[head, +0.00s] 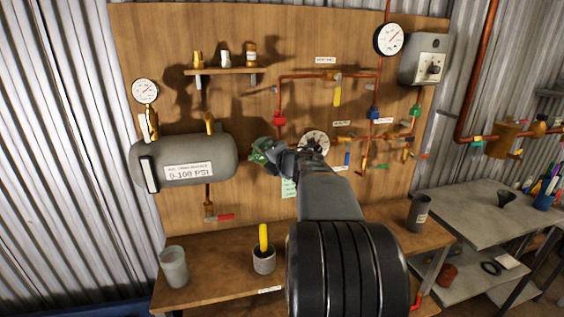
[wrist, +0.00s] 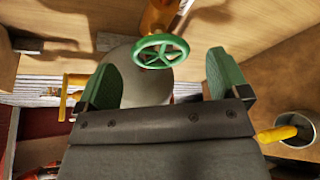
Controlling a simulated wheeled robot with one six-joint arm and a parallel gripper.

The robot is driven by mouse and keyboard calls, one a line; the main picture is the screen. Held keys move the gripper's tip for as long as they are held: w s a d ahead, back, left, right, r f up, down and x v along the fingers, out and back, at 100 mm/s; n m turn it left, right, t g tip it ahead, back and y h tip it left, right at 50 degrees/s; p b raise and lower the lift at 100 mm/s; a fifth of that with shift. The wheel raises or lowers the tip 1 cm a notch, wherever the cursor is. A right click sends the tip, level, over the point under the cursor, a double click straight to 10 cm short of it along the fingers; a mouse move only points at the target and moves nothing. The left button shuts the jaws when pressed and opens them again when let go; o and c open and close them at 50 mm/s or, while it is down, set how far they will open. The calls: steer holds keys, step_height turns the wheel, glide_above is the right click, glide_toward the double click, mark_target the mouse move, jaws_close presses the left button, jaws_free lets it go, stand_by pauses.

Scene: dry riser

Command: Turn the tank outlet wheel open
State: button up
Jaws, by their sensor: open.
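A green spoked handwheel (wrist: 160,51) shows in the wrist view, in front of an orange-brown fitting (wrist: 158,16). The grey tank (head: 190,160) labelled 0-100 PSI is mounted on the wooden board at the left in the head view. My gripper (wrist: 165,80) is open, with one green-padded finger on each side of the wheel in the picture. The wheel appears a little beyond the fingertips, and I see no contact. In the head view my gripper (head: 264,152) is right of the tank; its green pads and the wheel cannot be told apart there.
Copper pipes (head: 320,76) with small valves and a round gauge (head: 314,142) are on the board behind and right of my gripper. A cup with a yellow-handled tool (head: 264,262) and a grey cup (head: 174,267) stand on the bench below. A shelf (head: 222,71) holds small fittings.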

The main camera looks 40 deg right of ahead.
steer(key=v, duration=0.8)
steer(key=shift+s, duration=0.1)
